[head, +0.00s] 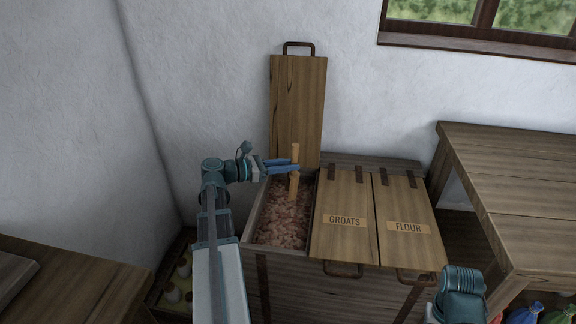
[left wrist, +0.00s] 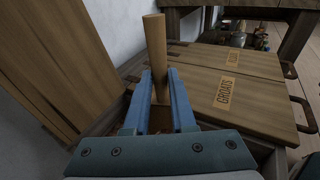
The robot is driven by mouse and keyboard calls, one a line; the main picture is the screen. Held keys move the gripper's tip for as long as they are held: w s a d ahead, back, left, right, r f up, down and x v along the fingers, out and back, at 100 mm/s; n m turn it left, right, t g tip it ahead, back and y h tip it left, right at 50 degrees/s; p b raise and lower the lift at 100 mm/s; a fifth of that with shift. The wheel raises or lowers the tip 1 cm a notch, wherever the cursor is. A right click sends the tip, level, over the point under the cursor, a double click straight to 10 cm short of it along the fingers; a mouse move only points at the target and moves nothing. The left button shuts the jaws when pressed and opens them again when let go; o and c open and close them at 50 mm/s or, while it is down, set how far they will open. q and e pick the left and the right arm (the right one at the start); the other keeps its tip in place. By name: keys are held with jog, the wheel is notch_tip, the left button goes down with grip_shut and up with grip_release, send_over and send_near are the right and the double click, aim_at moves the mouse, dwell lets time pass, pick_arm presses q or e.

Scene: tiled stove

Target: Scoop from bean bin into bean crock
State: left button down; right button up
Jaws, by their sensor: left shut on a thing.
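The open bean bin (head: 253,218) is the left compartment of the wooden chest, with its lid (head: 297,105) raised against the wall. Reddish-brown beans (head: 282,222) fill it. My left gripper (head: 294,166) is over the back part of the bin, shut on an upright wooden scoop handle (head: 295,152). In the left wrist view, the handle (left wrist: 154,42) stands up between the blue fingers (left wrist: 162,80). The scoop's bowl cannot be made out; the lower end of the handle reaches down to the beans. I cannot see a bean crock. My right gripper is out of view.
Shut lids marked GROATS (head: 343,240) and FLOUR (head: 405,247) lie right of the bin. A wooden table (head: 520,165) stands at the right, another wooden surface (head: 75,285) at the lower left. A low crate with several jars (head: 171,295) is on the floor between.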

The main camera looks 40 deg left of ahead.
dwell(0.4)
pick_arm(q)
jog(key=shift+w+d+r+p, duration=0.2)
jog(key=shift+p, duration=0.45)
jog(key=w+d+f+g+y+p, duration=0.2)
jog(key=g+p, duration=0.1)
jog(key=w+d+f+m+g+y+p, duration=0.1)
jog(key=w+d+f+g+y+p, duration=0.1)
jog(key=w+g+y+p, duration=0.1)
jog(key=w+d+f+g+y+p, duration=0.2)
jog(key=w+d+g+p, duration=0.1)
jog(key=p, duration=0.1)
jog(key=shift+f+m+g+y, duration=0.15)
jog(key=shift+m+g+y, duration=0.15)
jog(key=shift+m, duration=0.1)
jog(key=shift+d+f+g, duration=0.1)
jog(key=shift+f+g, duration=0.2)
jog(key=shift+f, duration=0.05)
jog(key=shift+w+d+f+g+y+b, duration=0.1)
jog(key=shift+d+f+g+y+b, duration=0.05)
jog(key=shift+f+g+y+b, duration=0.65)
